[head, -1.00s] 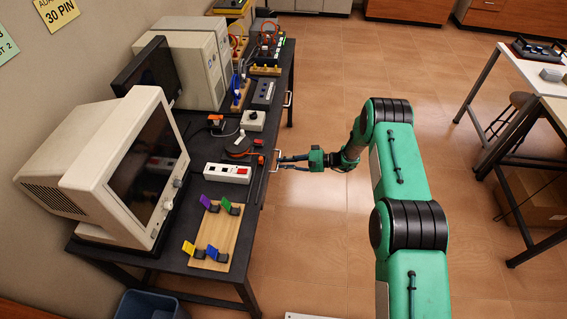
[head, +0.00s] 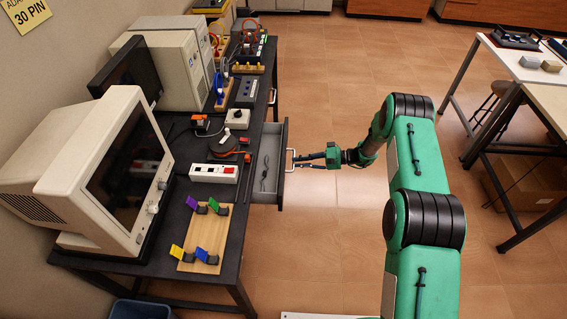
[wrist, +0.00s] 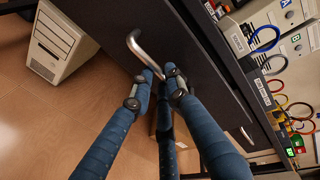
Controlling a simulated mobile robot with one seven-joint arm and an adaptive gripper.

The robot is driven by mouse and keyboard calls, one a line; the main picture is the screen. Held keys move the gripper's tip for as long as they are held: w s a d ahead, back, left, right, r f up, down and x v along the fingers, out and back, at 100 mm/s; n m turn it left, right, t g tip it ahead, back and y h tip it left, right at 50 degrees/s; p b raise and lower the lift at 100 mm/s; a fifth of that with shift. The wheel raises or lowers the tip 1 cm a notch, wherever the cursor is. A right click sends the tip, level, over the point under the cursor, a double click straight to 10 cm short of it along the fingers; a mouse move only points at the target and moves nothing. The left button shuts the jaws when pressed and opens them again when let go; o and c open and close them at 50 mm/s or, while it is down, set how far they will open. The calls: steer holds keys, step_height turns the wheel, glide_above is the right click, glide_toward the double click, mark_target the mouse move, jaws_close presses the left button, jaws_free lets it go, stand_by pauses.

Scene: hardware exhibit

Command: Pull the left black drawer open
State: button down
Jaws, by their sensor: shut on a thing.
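The left black drawer (head: 268,165) stands out from the black table's long edge in the head view. Its grey inside shows, with a dark thin item (head: 264,180) lying in it. My gripper (head: 297,159) is at the silver handle (head: 291,160) on the drawer's front, shut on it. The exact contact is partly hidden by the fingertips.
The black table (head: 231,240) bears a beige monitor (head: 95,165), a white power strip (head: 214,173) and a wooden board with coloured clips (head: 202,240). Another drawer handle (head: 272,97) sits farther along the edge. Tiled floor (head: 325,235) is clear right of the drawer.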

steer(key=f+b+v, duration=0.1)
steer(key=f+v, duration=0.1)
steer(key=v, duration=0.8)
steer(key=d+f+b+v, duration=0.1)
steer(key=f+v, duration=0.1)
steer(key=v, duration=0.8)
steer(key=shift+d, duration=0.15)
steer(key=shift+f, duration=0.1)
steer(key=c, duration=1.7)
jaws_free()
steer(key=shift+o, duration=0.2)
steer(key=v, duration=1.2)
